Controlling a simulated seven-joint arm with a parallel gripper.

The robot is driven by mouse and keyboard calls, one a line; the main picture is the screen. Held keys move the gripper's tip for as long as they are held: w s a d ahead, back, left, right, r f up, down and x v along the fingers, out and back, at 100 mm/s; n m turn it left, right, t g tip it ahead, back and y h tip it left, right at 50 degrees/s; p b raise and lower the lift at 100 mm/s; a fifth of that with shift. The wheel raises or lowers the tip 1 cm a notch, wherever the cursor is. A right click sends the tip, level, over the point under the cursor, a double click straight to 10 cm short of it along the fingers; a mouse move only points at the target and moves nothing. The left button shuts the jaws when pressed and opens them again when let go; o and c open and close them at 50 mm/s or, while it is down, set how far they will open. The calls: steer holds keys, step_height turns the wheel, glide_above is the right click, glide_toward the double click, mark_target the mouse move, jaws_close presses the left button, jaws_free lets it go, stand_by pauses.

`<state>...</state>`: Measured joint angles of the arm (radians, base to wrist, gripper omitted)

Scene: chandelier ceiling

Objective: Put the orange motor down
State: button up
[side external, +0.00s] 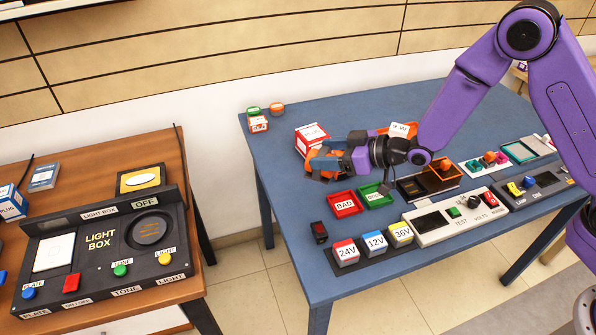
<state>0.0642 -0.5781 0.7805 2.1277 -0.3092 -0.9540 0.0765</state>
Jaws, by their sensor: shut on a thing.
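My gripper (337,166) is over the blue table, left of its middle. It is shut on the orange motor (322,160), part of which shows around the fingers. The fingers hide the rest of the motor. A red-and-white box (312,136) stands just behind it. I cannot tell whether the motor touches the table or the box. A red tray marked BAD (345,204) and a green tray (374,196) lie in front of the gripper.
The blue table (278,165) is bare along its left side. Blocks marked 24V (345,252), 12V (374,243) and 36V (400,234) stand at the front, near a grey test panel (440,224). Small items (258,124) sit at the back left corner. A light box (100,250) is on a separate brown table.

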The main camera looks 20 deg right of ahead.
mark_target(323, 150)
steer(key=w, duration=0.1)
steer(key=w+a+f, duration=0.1)
steer(key=w+a, duration=0.1)
steer(key=w, duration=0.1)
steer(key=shift+f, duration=0.4)
steer(key=shift+w+a+f, duration=0.35)
steer(key=shift+w+f, duration=0.35)
steer(key=shift+f, duration=0.75)
steer(key=shift+w+a+f, duration=0.35)
steer(key=shift+w+f, duration=0.35)
steer(key=shift+f, duration=0.8)
steer(key=shift+w+a+f, duration=0.35)
steer(key=shift+w+f, duration=0.35)
steer(key=shift+f, duration=0.75)
steer(key=shift+f, duration=0.1)
steer(key=o, duration=1.5)
steer(key=shift+f, duration=0.15)
steer(key=shift+o, duration=0.2)
